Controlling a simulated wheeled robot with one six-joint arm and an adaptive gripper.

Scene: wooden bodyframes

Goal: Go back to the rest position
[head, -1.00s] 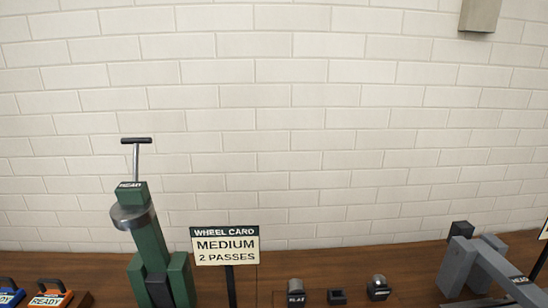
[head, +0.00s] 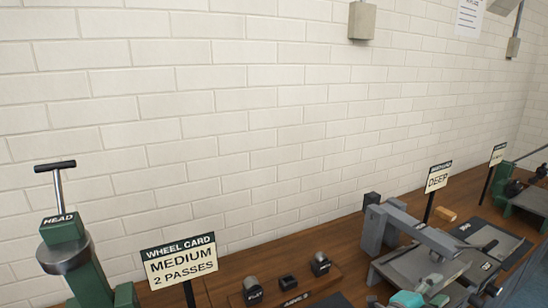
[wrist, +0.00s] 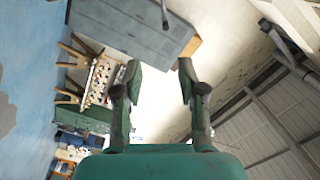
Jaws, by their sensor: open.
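My gripper (wrist: 160,75) shows in the wrist view with its two dark green fingers spread apart. The gap between the fingertips is empty, with a pale wall behind it. The fingers touch nothing that I can see.
In the head view, a wooden bench (head: 330,262) runs along the white brick wall. On it stand a green machine (head: 90,275), a wheel card sign (head: 180,262), a grey machine (head: 420,262) and a "DEEP" sign (head: 437,180). The wrist view shows a grey cabinet (wrist: 130,30) and blue floor (wrist: 30,60).

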